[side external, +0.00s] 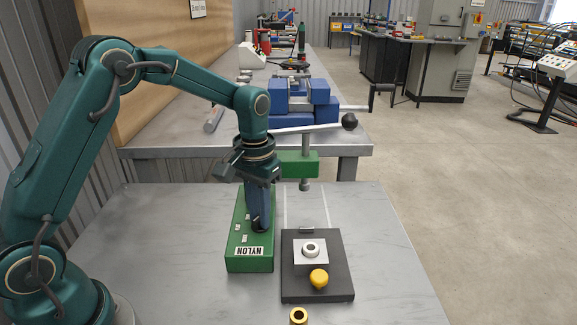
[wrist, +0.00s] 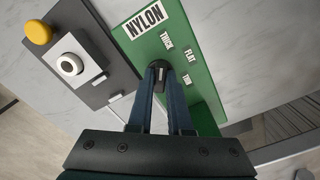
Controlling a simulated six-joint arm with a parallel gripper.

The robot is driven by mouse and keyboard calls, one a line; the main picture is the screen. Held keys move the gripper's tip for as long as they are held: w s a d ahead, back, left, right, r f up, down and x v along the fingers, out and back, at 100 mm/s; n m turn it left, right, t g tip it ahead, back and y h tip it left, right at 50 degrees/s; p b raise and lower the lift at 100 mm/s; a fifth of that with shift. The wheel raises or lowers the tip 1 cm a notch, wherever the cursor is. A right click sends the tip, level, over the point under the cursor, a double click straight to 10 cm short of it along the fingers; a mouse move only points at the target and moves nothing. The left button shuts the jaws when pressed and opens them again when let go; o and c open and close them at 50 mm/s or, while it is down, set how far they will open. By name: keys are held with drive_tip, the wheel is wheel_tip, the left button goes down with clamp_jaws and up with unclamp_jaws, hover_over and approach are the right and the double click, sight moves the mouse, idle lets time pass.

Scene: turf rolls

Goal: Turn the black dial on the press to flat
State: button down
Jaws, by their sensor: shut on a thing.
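The green press (side external: 238,258) has a column on the table with a NYLON label at its near end. The black dial (wrist: 162,66) is on its top face, beside the white labels THICK, FLAT and THIN (wrist: 187,79). FLAT (wrist: 190,57) is the middle label. My gripper (side external: 260,224) points down and is shut on the dial, one finger on each side. In the wrist view, a white mark on the dial runs roughly up and down between the fingers, apparently nearer THICK than FLAT. The fingers partly hide the dial.
A dark base plate (side external: 318,293) with a light block, a white ring (side external: 311,249) and a yellow knob (side external: 319,278) lies right of the press. A brass ring (side external: 299,316) sits at the front. The press lever with a black ball (side external: 350,121) extends right.

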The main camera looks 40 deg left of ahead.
drive_tip(key=m, duration=0.5)
drive_tip(key=shift+m, duration=0.4)
drive_tip(key=m, duration=0.4)
drive_tip(key=shift+r+m, duration=0.1)
drive_tip(key=shift+m, duration=0.3)
drive_tip(key=shift+w, duration=0.1)
drive_tip(key=c, duration=0.8)
unclamp_jaws()
drive_tip(key=shift+c, duration=0.2)
drive_tip(key=shift+r, duration=2.55)
